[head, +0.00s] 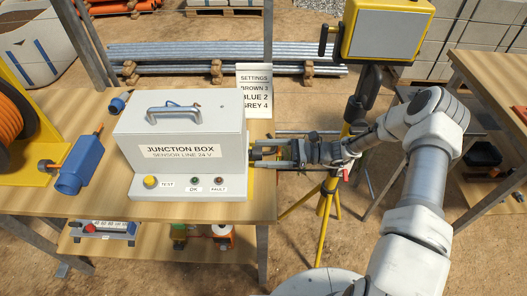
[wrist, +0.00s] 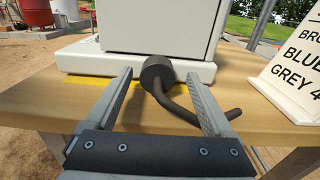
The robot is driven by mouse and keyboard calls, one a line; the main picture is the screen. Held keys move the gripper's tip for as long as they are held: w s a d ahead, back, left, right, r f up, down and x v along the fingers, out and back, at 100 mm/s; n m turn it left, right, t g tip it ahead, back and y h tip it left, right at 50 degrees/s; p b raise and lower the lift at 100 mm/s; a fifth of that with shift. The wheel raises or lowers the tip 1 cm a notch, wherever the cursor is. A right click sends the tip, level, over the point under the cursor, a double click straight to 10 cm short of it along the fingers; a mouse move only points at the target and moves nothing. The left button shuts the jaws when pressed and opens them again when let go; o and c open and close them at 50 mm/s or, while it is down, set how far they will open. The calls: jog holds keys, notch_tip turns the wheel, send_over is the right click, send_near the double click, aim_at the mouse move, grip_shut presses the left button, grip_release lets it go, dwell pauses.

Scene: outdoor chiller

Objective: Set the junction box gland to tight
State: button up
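The grey junction box (head: 185,135) stands on the wooden table, labelled "JUNCTION BOX SENSOR LINE 24 V"; its side also shows in the wrist view (wrist: 155,25). A dark round fitting, seemingly the gland (wrist: 157,70), sits low at this side. A dark bent bar or cable (wrist: 178,108) runs from it down and right, passing behind my right finger. My gripper (wrist: 160,73) is open, with one finger on each side of the fitting and visible gaps. In the head view my gripper (head: 262,150) is at the box's right side and mostly hides the fitting.
A settings card (head: 254,92) reading "BROWN 3, BLUE 2, GREY 4" stands behind the box's right side. A yellow tripod (head: 326,210) is close to my arm. A blue connector (head: 80,165) and yellow cable reel (head: 25,140) are at left.

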jog(key=shift+o, duration=1)
jog(key=d+b, duration=0.1)
jog(key=d, duration=0.6)
jog(key=shift+r, duration=0.1)
jog(key=d+b, duration=0.2)
jog(key=d, duration=1.5)
jog(key=shift+d, duration=0.2)
